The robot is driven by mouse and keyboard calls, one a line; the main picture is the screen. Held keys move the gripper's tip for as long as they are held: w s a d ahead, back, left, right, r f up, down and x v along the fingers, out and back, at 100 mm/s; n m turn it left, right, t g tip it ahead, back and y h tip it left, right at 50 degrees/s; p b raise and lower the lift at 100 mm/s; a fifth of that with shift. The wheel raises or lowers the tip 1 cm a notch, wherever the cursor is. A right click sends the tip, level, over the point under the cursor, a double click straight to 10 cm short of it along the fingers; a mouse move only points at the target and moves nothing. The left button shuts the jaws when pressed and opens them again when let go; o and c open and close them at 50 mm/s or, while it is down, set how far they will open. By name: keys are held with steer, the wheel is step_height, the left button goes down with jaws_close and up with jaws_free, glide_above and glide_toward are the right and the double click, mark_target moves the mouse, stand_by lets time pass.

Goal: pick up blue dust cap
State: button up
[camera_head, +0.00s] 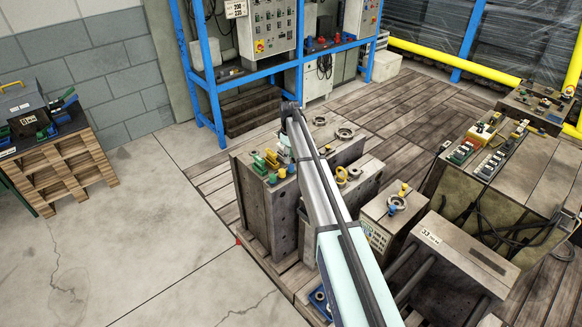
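My arm reaches from the bottom edge up over a large mould block (252,205) and ends in a dark tip at my gripper (291,110). I cannot make out separate fingers, or whether they hold anything. Several small green and yellow fittings (266,161) stand on the block's top, left of my arm. I cannot tell which blue piece is the dust cap.
A smaller block (383,232) and a block marked 33 (455,262) stand right of my arm. A larger block (520,170) with fittings and dark hoses stands farther right. A blue rack (212,95) stands behind. The concrete floor (150,235) at left is clear.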

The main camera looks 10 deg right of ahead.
mark_target(291, 165)
steer(key=shift+d+f+p, duration=0.2)
steer(key=shift+f+p, duration=0.95)
steer(key=shift+f, duration=1.4)
steer(key=c, duration=0.4)
